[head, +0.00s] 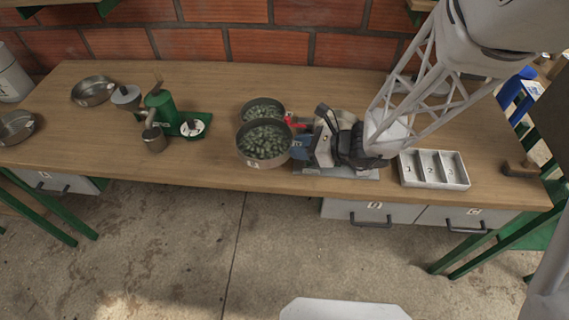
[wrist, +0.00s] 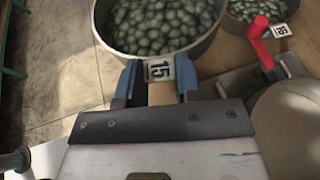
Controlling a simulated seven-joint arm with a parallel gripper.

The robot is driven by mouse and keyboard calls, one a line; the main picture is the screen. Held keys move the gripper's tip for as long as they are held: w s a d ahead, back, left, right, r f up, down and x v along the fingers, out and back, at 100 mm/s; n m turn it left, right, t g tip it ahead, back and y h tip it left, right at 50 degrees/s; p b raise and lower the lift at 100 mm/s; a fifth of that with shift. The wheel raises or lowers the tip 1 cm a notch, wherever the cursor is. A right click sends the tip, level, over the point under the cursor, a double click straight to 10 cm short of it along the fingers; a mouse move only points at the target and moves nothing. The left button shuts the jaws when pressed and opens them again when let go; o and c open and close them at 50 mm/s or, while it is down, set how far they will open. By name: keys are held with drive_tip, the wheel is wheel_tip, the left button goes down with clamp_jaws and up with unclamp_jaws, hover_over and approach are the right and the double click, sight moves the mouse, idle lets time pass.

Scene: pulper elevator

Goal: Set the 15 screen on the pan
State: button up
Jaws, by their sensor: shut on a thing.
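The 15 screen (head: 241,150) is a round, dark-rimmed metal vessel full of green beans, at the middle of the bench in the head view. Its "15" tag (wrist: 159,70) shows in the wrist view. My gripper (head: 299,148) comes from the right, its blue fingers shut on the tab at the screen's rim; the fingers also show in the wrist view (wrist: 158,85). I cannot tell whether the screen touches the bench. Shallow metal pans stand at the left, one at the back (head: 93,92) and one at the left edge (head: 17,128). I cannot tell which pan is meant.
A second bean-filled vessel (head: 262,107) with a tag stands close behind the screen. A red-handled device (head: 299,122) is partly hidden by my arm. A green pulper (head: 160,105) stands left. A white tray (head: 434,168) marked 1, 2, 3 is at the right. The bench (head: 215,85) behind is clear.

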drive_tip(key=shift+m+t, duration=0.6)
drive_tip(key=shift+t, duration=0.1)
drive_tip(key=w+d+r, duration=0.1)
drive_tip(key=w+d, duration=0.1)
drive_tip(key=d, duration=0.1)
drive_tip(key=w+d+r, duration=0.1)
drive_tip(key=w+d, duration=0.2)
drive_tip(key=w+d+r, duration=0.1)
drive_tip(key=w+d, duration=0.1)
drive_tip(key=d, duration=0.1)
drive_tip(key=shift+w+r, duration=0.15)
drive_tip(key=w+d+r+t, duration=0.1)
drive_tip(key=w+d, duration=0.2)
drive_tip(key=d, duration=0.8)
drive_tip(key=shift+w+m, duration=0.25)
drive_tip(key=shift+m, duration=0.15)
drive_tip(key=shift+f, duration=0.15)
drive_tip(key=shift+f, duration=2.6)
drive_tip(key=shift+f, duration=0.5)
drive_tip(key=o, duration=1.1)
